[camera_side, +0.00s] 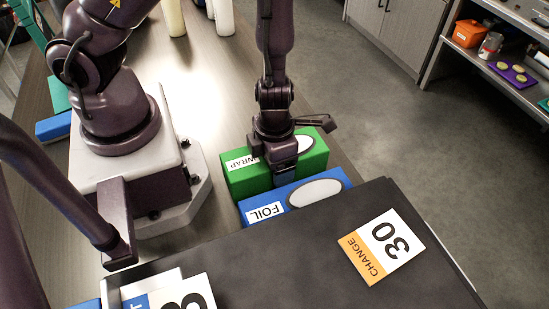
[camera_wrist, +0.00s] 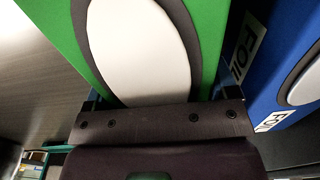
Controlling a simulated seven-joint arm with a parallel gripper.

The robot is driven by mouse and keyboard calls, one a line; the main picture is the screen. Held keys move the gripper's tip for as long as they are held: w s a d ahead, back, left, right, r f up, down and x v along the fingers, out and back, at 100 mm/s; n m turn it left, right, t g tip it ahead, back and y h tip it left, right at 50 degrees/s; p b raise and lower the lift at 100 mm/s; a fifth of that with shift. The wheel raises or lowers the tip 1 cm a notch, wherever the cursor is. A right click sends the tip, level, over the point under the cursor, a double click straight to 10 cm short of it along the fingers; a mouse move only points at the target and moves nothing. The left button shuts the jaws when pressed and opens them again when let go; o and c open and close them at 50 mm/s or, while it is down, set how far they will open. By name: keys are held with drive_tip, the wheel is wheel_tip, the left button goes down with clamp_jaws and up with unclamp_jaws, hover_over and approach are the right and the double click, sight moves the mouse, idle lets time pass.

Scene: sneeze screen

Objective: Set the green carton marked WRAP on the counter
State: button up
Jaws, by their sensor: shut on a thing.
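The green carton marked WRAP (camera_side: 240,182) has a white label and a white oval, and lies beside the blue carton marked FOIL (camera_side: 320,194). My gripper (camera_side: 285,174) comes down over the green carton and is shut on it. In the wrist view the green carton (camera_wrist: 205,30) fills the top middle between my fingers, with the blue carton (camera_wrist: 285,80) close on its right. The far finger and the carton's underside are hidden, so I cannot tell whether it touches the counter (camera_side: 190,75).
Pale cylinders (camera_side: 222,18) stand at the back. Bare counter lies behind and left of the green carton. A shelf unit (camera_side: 510,40) is far right.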

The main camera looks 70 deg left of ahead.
drive_tip(key=shift+f, duration=0.1)
drive_tip(key=o, duration=1.1)
drive_tip(key=shift+r, duration=6.2)
